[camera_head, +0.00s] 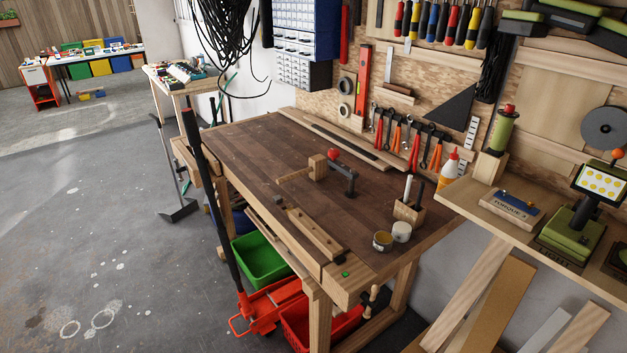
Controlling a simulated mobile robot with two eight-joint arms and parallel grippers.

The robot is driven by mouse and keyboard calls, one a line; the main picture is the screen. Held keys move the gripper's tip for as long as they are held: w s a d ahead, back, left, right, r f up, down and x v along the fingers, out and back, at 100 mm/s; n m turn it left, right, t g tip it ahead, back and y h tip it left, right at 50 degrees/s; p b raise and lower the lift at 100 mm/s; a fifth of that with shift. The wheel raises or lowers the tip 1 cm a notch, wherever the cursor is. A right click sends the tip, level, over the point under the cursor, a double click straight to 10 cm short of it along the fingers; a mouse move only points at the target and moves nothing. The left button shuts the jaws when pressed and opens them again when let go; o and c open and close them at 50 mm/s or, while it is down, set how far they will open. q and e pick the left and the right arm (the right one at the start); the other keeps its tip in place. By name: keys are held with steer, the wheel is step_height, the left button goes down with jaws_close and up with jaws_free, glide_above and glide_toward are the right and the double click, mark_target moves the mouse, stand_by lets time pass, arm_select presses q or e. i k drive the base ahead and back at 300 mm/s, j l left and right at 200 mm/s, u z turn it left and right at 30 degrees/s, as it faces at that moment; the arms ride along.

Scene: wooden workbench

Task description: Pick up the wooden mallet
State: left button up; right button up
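The wooden mallet (317,166) lies on the dark top of the wooden workbench (250,150), near the middle. Its block head is toward the right and its light handle points left toward the bench's front edge. A dark hold-down clamp with a red knob (345,180) stands right beside the head; I cannot tell whether they touch. Neither of my grippers shows in the head view.
A wooden vise jaw (315,234) runs along the bench's front edge. Two small cans (401,232), a wooden holder (409,211) and a glue bottle (448,168) stand at the right. Bench top left of the mallet is mostly clear. Red and green bins (260,259) sit below.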

mark_target(316, 170)
steer(key=k+z, duration=0.3)
steer(key=k+l+z, duration=0.1)
steer(key=z, duration=0.2)
steer(key=j+z, duration=0.15)
steer(key=z, duration=1.5)
steer(key=j, duration=0.95)
steer(key=k+j, duration=0.1)
steer(key=j, duration=0.85)
steer(key=k+j, duration=0.1)
steer(key=j, duration=1.85)
steer(key=z, duration=0.05)
